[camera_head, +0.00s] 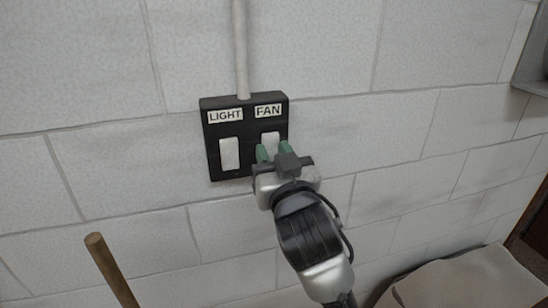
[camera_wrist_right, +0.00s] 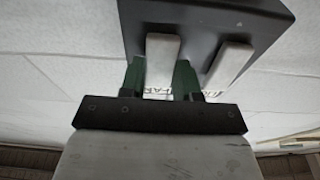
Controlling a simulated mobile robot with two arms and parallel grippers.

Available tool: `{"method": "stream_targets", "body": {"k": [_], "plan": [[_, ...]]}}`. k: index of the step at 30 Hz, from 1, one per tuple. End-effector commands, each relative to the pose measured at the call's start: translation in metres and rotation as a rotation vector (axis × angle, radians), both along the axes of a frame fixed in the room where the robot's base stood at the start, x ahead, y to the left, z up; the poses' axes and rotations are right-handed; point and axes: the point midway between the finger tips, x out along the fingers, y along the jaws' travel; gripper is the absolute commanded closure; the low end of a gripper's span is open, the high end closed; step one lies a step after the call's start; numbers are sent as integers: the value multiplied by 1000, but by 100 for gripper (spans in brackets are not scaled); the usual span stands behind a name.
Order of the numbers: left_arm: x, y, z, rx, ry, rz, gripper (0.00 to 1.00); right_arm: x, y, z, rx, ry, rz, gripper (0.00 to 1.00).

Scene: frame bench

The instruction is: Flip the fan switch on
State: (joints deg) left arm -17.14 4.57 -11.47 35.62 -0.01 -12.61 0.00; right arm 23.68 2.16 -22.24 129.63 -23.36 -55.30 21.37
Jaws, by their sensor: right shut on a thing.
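A black switch box (camera_head: 214,133) is fixed to the wall, with a white LIGHT rocker (camera_head: 229,153) on the left and a white FAN rocker (camera_head: 270,136) on the right. Each has a label above it. My right gripper (camera_head: 273,149) is at the FAN rocker and partly hides its lower part. In the right wrist view its green fingers (camera_wrist_right: 159,78) stand on both sides of the FAN rocker (camera_wrist_right: 162,52), shut on it. The LIGHT rocker (camera_wrist_right: 231,62) is just outside the fingers there. My left gripper is not in view.
A grey conduit (camera_head: 240,50) runs up the white block wall from the box. A wooden handle (camera_head: 110,270) stands at lower left, and a pale sack-like thing (camera_head: 455,282) is at lower right. The wall around the box is clear.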

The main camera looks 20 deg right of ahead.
Motion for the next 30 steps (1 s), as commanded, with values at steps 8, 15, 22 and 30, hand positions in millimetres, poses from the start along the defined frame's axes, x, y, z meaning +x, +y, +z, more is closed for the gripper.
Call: {"method": "stream_targets", "body": {"k": [8,15,22,30], "plan": [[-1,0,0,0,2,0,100,0,0,1,-1,-2,0,43],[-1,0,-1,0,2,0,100,-2,0,-1,0,-1,0,43],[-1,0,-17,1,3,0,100,-34,-1,-10,3,-2,3,43],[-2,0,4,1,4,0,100,-79,-3,-11,1,5,1,43]]}}
